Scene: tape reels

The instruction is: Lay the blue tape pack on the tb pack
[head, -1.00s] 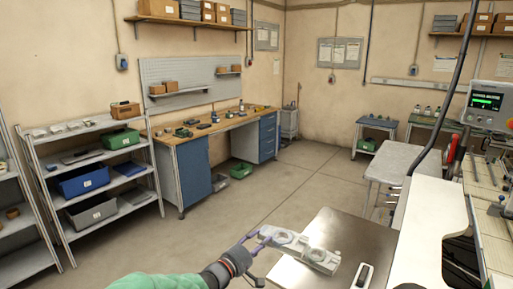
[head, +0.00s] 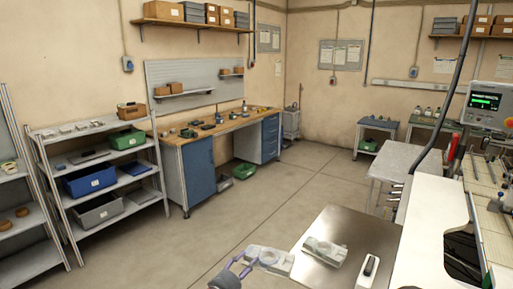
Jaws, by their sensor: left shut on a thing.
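My left gripper (head: 246,261), with purple fingers, is at the bottom centre of the head view. It is shut on the near end of a pale grey-white tape pack (head: 276,262) with a round recess. This pack is at the left edge of the steel tabletop. A second pale pack (head: 325,251) lies on the steel tabletop (head: 350,226), just to the right of the held one. No blue shows on either pack, and I cannot read any label, so I cannot tell which is the blue or the tb one. My right gripper is out of view.
A white device with a black slot (head: 370,268) lies on the tabletop, right of the second pack. A white machine panel (head: 425,235) bounds the right side. A shelf rack (head: 98,150) with bins stands at the left. The floor between is clear.

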